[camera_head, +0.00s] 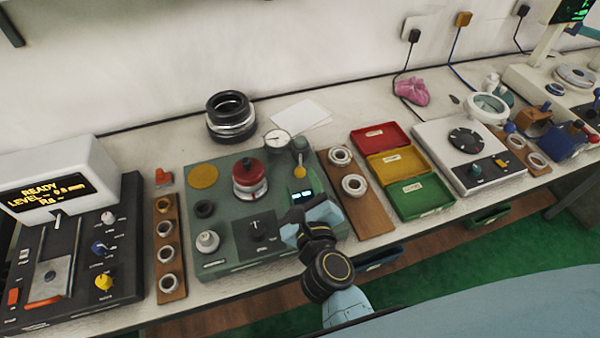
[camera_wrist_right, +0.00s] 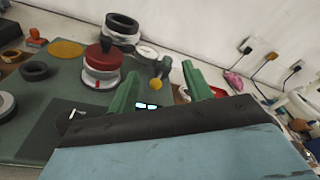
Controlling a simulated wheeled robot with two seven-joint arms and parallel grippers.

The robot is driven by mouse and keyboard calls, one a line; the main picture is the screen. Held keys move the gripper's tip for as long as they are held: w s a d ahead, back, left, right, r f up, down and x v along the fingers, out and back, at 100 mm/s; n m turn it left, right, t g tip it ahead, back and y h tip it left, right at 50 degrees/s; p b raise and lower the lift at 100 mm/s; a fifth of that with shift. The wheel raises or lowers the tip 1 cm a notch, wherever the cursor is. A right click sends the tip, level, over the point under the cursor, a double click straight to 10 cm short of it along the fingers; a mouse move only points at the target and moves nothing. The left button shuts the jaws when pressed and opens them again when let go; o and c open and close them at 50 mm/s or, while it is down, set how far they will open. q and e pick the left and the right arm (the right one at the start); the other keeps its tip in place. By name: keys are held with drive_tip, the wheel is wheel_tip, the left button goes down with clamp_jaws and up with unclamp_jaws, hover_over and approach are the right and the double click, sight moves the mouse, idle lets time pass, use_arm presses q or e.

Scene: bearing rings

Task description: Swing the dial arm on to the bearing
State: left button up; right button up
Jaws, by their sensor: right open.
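The round white dial (camera_head: 277,141) is on a short arm from a grey-green post (camera_head: 299,146) with a yellow knob (camera_head: 299,171). The bearing stack (camera_head: 249,185), with a red top (camera_head: 248,168), stands on the green tester (camera_head: 225,231), left of and in front of the dial; the dial appears apart from it. My right gripper (camera_head: 300,203) is over the tester's right front. In the right wrist view its open fingers (camera_wrist_right: 160,86) stand either side of the yellow knob (camera_wrist_right: 155,84); contact cannot be told. My left gripper is out of view.
A wooden board with rings (camera_head: 372,215) and red, yellow and green trays (camera_head: 424,198) are to the right. A ring rack (camera_head: 171,232) and a display unit (camera_head: 60,185) are left. Black rings (camera_head: 230,117) stand behind. Bare bench shows behind the tester.

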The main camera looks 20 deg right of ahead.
sight(301, 175)
drive_tip(key=f+m+g, duration=0.1)
drive_tip(key=m, duration=0.1)
drive_tip(key=f+m+g+h, duration=0.1)
drive_tip(key=f+m, duration=0.1)
drive_tip(key=f+m+g+h, duration=0.1)
drive_tip(key=f+m, duration=0.1)
drive_tip(key=shift+s+d+f+g, duration=0.1)
drive_tip(key=shift+s+f+g, duration=0.1)
drive_tip(key=shift+s+g, duration=0.1)
drive_tip(key=b+x, duration=0.2)
drive_tip(key=x, duration=1.1)
drive_tip(key=shift+d, duration=0.1)
drive_tip(key=shift+c, duration=0.2)
clamp_jaws()
